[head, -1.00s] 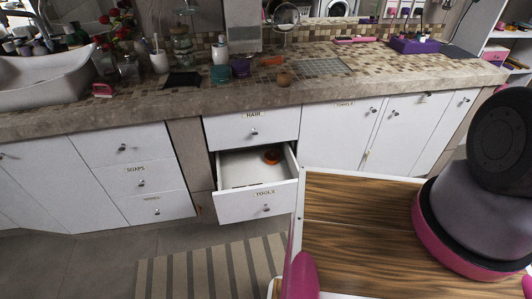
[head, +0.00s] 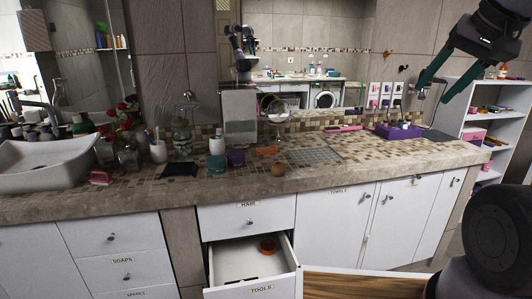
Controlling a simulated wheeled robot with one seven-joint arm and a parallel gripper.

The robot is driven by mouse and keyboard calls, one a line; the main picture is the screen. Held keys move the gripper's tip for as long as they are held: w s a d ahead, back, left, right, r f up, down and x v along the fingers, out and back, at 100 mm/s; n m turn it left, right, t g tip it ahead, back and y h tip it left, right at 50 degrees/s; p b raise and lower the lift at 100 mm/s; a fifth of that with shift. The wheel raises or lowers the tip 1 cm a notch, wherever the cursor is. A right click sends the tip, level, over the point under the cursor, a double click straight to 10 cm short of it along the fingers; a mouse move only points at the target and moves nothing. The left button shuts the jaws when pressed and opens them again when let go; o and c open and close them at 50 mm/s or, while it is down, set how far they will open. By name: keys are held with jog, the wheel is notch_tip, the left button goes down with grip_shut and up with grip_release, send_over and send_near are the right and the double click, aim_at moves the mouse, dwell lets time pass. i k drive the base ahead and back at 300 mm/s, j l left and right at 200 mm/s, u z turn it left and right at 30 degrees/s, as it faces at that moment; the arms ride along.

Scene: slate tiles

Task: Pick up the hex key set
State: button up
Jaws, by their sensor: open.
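I cannot tell for sure which thing is the hex key set. A small orange object (head: 266,151) lies on the mosaic counter near the round mirror. A round orange-red object (head: 267,246) sits inside the open drawer labelled TOOLS (head: 262,289), towards its back right. Both are too small to make out in detail. My gripper (head: 433,94) is at the upper right, raised in front of the wall and shelf. Its two teal fingers are apart with nothing between them, far from both orange objects.
The counter (head: 330,183) also holds a brown ball (head: 278,169), a teal jar (head: 216,165), a purple cup (head: 236,158), a black tray (head: 180,169) and a purple caddy (head: 398,131). A sink (head: 45,162) is at left. Open shelves (head: 480,130) stand at right.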

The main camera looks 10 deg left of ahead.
aim_at(259, 151)
jog(key=i+l, duration=0.75)
jog(key=i+l+u, duration=0.4)
jog(key=i+l, duration=0.15)
jog(key=l, duration=0.15)
jog(key=i+l+u, duration=0.2)
jog(key=l, duration=0.2)
jog(key=i+l+u, duration=0.2)
jog(key=l, duration=0.25)
jog(key=u, duration=1)
